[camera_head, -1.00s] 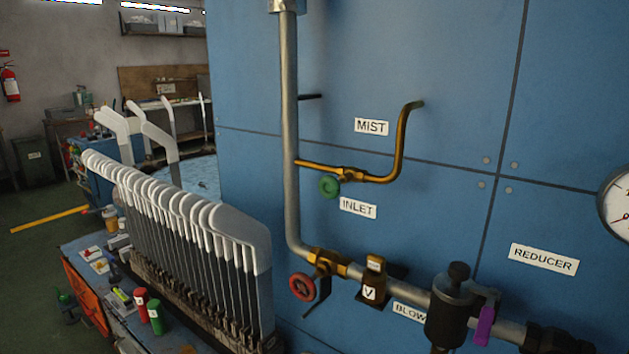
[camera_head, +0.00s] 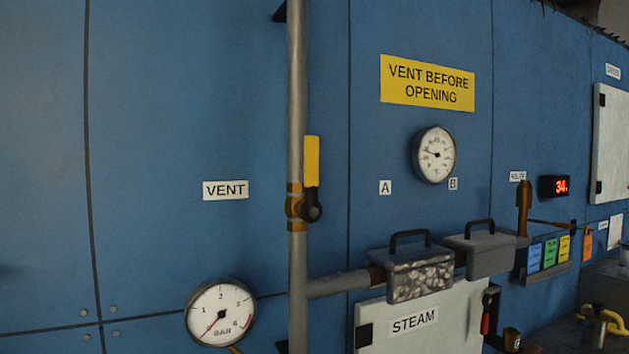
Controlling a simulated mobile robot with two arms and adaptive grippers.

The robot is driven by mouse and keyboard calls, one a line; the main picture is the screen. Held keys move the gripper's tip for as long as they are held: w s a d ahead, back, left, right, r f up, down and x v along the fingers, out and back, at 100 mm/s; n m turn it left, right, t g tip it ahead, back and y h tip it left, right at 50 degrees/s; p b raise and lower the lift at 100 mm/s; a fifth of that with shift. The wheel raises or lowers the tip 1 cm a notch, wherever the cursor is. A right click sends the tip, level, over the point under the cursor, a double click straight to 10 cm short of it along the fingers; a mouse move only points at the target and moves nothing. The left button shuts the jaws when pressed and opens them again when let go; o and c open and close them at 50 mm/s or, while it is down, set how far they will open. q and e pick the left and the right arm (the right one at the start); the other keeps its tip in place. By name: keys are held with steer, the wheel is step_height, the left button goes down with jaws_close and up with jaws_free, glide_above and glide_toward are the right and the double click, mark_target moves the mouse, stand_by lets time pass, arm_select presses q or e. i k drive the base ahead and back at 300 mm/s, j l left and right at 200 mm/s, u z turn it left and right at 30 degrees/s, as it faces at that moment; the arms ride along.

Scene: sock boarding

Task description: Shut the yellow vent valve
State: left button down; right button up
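The yellow vent valve (camera_head: 311,165) sits on a vertical grey pipe (camera_head: 297,100) to the right of the VENT label (camera_head: 226,190). Its yellow lever stands upright, parallel to the pipe, above a dark pivot (camera_head: 311,207) and a brass body (camera_head: 294,206). Neither of my grippers shows in the view, so their distance from the valve cannot be told.
A pressure gauge (camera_head: 220,312) is at the lower left. A second dial (camera_head: 434,155) sits below a yellow sign (camera_head: 427,82) reading VENT BEFORE OPENING. Grey handled blocks (camera_head: 420,272) lie along the horizontal pipe above the STEAM panel (camera_head: 413,323). The space around the lever looks clear.

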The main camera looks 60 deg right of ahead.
mark_target(311, 210)
steer(key=l+z, duration=0.1)
steer(key=z, duration=0.7)
steer(key=l+z, duration=0.15)
steer(key=z, duration=0.6)
steer(key=l, duration=0.25)
